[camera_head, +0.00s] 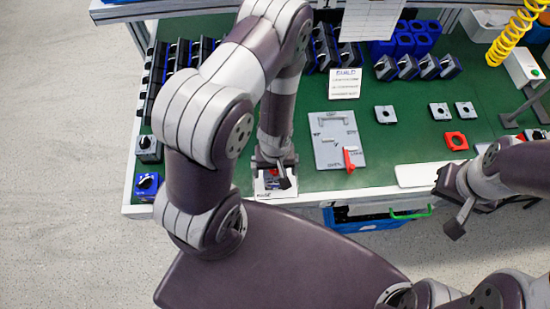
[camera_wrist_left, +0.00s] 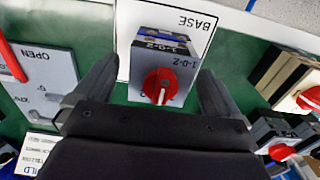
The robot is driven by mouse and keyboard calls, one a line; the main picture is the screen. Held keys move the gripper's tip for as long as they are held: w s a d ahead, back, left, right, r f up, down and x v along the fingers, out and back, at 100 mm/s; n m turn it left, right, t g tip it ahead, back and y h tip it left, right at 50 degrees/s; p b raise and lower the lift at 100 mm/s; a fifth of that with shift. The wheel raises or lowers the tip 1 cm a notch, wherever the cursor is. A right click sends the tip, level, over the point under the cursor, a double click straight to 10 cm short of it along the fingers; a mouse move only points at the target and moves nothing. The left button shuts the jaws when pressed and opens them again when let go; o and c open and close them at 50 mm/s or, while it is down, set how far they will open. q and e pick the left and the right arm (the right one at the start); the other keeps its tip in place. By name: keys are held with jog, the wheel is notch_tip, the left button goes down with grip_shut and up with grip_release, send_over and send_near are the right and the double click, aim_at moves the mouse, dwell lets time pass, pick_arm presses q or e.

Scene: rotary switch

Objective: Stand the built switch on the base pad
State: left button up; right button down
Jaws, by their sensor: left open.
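My left gripper (camera_wrist_left: 158,85) is open, with one finger on each side of the switch and visible gaps between. In the head view my left gripper (camera_head: 275,172) is over the base pad (camera_head: 262,191) at the table's front edge, and it mostly hides the switch. My right gripper (camera_head: 462,208) is at the front right, away from the pad; its jaw opening is unclear.
A grey panel (camera_head: 328,160) with a red lever stands right of the pad. A blue crate (camera_head: 365,220) is below the front edge. Green table between is clear.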

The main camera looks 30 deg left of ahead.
pick_arm(q)
notch_tip(320, 180, up, 9)
jog(key=shift+f, duration=0.1)
notch_tip(320, 180, up, 14)
jog(key=m+t, duration=0.1)
jog(key=m, duration=0.5)
jog(key=shift+w+a+m, duration=0.2)
jog(key=shift+m, duration=0.1)
jog(key=shift+s, duration=0.1)
